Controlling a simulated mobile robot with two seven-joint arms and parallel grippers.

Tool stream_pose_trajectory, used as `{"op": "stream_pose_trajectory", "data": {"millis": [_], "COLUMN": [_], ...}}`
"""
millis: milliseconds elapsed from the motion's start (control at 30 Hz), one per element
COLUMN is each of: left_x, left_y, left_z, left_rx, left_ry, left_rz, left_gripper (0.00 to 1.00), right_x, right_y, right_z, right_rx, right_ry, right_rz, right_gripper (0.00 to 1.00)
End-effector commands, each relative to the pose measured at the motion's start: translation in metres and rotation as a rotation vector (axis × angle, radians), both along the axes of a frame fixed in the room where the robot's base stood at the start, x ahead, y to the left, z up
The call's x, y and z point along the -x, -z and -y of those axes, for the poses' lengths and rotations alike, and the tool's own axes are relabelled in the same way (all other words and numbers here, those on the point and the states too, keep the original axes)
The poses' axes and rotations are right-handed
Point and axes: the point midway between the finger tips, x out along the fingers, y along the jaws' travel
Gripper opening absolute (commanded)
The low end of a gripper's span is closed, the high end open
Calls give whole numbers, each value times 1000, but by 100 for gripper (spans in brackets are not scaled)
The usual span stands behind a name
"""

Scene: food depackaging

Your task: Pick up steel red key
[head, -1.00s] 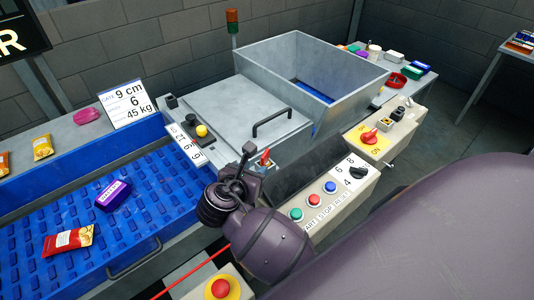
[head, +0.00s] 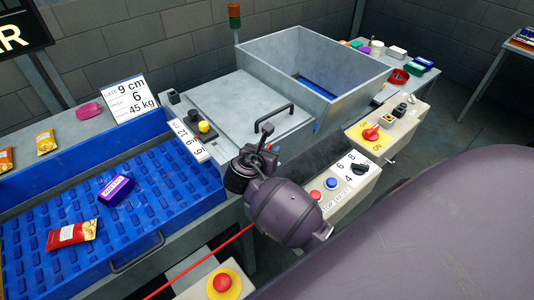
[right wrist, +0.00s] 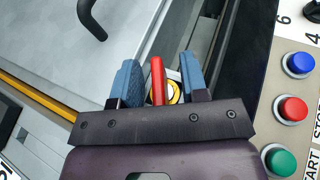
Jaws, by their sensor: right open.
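The red key (right wrist: 158,82) shows in the right wrist view as a flat red bar, standing in a round yellow-rimmed lock (right wrist: 174,92). My right gripper (right wrist: 160,82) is open, with one blue fingertip on each side of the key. The key looks nearer the middle of the gap; I cannot tell whether a finger touches it. In the head view my right gripper (head: 265,145) is at the front edge of the steel machine, and it largely hides the key there. My left gripper is not in view.
The steel lid has a black handle (head: 274,118) close to my right gripper. A button panel (head: 345,190) with red and blue buttons stands to the right. A blue conveyor tray (head: 130,235) with packets is at left. An emergency stop (head: 223,283) is in front.

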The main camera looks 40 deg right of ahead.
Motion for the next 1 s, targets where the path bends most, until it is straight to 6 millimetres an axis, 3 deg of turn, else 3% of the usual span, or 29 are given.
{"op": "stream_pose_trajectory", "data": {"millis": [167, 433, 800, 1000], "left_x": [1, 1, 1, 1], "left_y": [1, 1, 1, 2], "left_z": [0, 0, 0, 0], "left_rx": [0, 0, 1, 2], "left_ry": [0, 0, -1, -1], "left_rz": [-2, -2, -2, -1], "left_gripper": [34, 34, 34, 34], "right_x": [0, 0, 0, -1], "right_y": [0, 0, -2, -24], "right_z": [0, 0, 0, 0], "right_rx": [0, 0, -1, -1], "right_ry": [0, 0, 0, 0], "right_rz": [1, 1, 2, 7], "right_gripper": [40, 1, 0, 0]}}
